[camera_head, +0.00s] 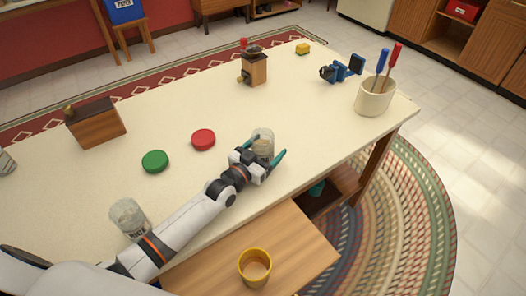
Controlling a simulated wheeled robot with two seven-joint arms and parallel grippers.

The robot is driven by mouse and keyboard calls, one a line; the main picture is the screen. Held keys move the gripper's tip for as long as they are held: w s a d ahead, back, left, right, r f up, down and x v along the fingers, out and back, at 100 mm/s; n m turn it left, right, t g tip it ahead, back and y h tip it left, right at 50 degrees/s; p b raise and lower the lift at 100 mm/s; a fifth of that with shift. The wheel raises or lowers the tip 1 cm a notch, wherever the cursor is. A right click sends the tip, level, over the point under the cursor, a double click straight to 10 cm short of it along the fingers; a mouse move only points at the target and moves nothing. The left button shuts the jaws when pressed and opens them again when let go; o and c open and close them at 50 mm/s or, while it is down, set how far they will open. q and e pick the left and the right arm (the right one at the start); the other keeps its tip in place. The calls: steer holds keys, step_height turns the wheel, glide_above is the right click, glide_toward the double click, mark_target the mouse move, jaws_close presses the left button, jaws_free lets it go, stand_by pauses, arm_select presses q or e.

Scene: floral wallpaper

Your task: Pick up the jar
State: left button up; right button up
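A clear glass jar (263,141) stands upright near the front edge of the cream table. My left gripper (266,151) reaches it from the lower left. Its teal fingers are spread, one on each side of the jar. I cannot tell whether they press on the glass. A second clear jar (129,217) is at the table's left front, close beside my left arm and partly hidden by it. A green lid (155,161) and a red lid (203,139) lie flat on the table. My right gripper is out of view.
A wooden grinder (254,68), a yellow block (302,48), a blue clamp-like tool (343,69) and a cream crock (375,97) with tools stand farther back. A wooden box (96,124) is at left. A yellow cup (255,267) sits on a lower wooden surface.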

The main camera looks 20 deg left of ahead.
arm_select(q)
steer(key=shift+w+d, duration=0.1)
steer(key=shift+w, duration=0.05)
steer(key=c, duration=1.1)
steer(key=shift+r, duration=0.15)
steer(key=shift+c, duration=0.3)
